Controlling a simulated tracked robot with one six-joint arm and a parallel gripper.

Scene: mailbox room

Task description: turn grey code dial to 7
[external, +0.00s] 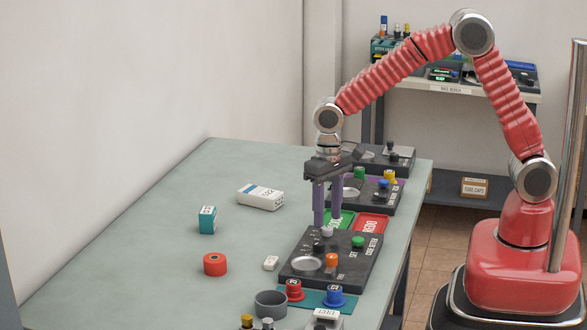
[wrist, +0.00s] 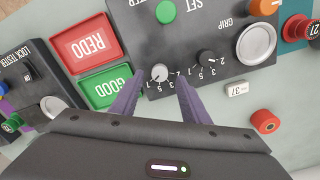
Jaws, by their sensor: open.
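The grey code dial (wrist: 159,72) is a small light-grey knob at the edge of a dark panel, with white numbers printed around it; where its pointer stands is too small to tell. It also shows in the external view (external: 327,231). My gripper (wrist: 160,80) is open, with one purple finger on each side of the grey dial. In the external view my gripper (external: 328,223) points down over the panel's far edge. I cannot tell whether the fingers touch the dial. The dark panel (external: 345,269) lies on the table.
A black dial (wrist: 207,57) sits close beside my right finger in the wrist view. The panel also bears a green button (wrist: 166,12), an orange knob (wrist: 264,6) and a silver disc (wrist: 256,43). Green GOOD (wrist: 106,88) and red REDO (wrist: 87,43) trays adjoin.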

